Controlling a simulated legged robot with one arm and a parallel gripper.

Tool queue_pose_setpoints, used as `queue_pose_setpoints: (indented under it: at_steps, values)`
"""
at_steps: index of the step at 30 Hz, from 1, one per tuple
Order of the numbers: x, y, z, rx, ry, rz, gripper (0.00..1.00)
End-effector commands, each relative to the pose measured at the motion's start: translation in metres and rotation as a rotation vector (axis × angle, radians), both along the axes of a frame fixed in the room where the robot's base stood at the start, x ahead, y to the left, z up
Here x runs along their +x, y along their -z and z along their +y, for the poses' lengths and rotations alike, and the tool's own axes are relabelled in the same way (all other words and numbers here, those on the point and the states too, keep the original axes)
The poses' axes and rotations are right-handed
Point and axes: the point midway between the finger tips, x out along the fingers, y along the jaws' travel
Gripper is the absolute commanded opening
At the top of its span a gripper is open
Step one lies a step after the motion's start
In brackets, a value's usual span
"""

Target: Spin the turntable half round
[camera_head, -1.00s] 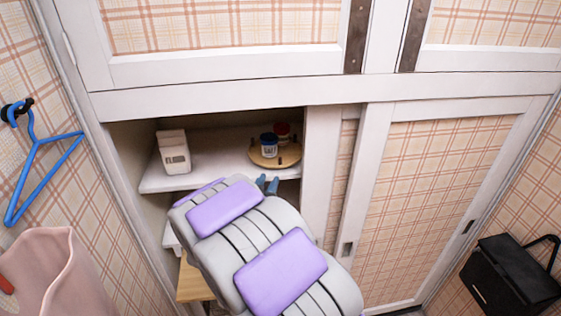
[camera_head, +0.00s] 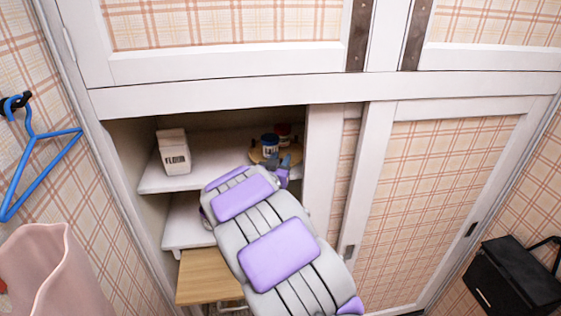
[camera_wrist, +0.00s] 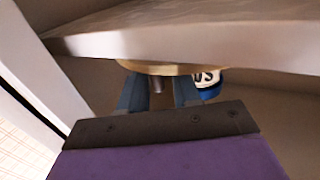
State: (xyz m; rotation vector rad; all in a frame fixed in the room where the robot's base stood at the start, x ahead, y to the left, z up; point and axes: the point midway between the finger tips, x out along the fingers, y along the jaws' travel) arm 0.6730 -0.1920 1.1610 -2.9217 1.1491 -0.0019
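The turntable (camera_head: 256,154) is a round wooden disc on the upper shelf. It carries a white jar with a blue lid (camera_head: 270,146) and a jar with a red lid (camera_head: 284,131). My gripper (camera_head: 281,163) is at the disc's front edge and hides part of it. The wrist view looks upside down: the disc's rim (camera_wrist: 160,69) shows at the top, with the blue-lidded jar (camera_wrist: 209,84) beside it. My gripper (camera_wrist: 158,78) is open there, its fingers apart with a short dark peg (camera_wrist: 156,86) between them; I cannot tell whether they touch it.
A white flour box (camera_head: 174,156) stands at the shelf's left. The upper shelf (camera_head: 205,174) has free room between box and disc. The sliding door frame (camera_head: 321,150) borders the opening on the right. A blue hanger (camera_head: 38,150) hangs at the left.

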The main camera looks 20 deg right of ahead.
Motion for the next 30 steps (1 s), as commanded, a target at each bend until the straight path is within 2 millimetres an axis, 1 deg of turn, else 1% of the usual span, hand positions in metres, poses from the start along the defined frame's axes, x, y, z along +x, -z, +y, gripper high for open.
queue_pose_setpoints:
  at_steps: [5,12,15,27,30]
  values:
    - [-0.0002,0.0003,-0.0001,0.001,0.0,0.001,0.31]
    - [-0.0003,0.0005,-0.0002,0.001,0.001,0.001,0.08]
    - [-0.0003,0.0005,-0.0002,0.001,0.001,0.001,0.0]
    - [-0.0003,0.0008,-0.0003,0.001,0.001,0.001,0.0]
    - [-0.0013,-0.0002,-0.0041,0.001,0.002,0.003,0.0]
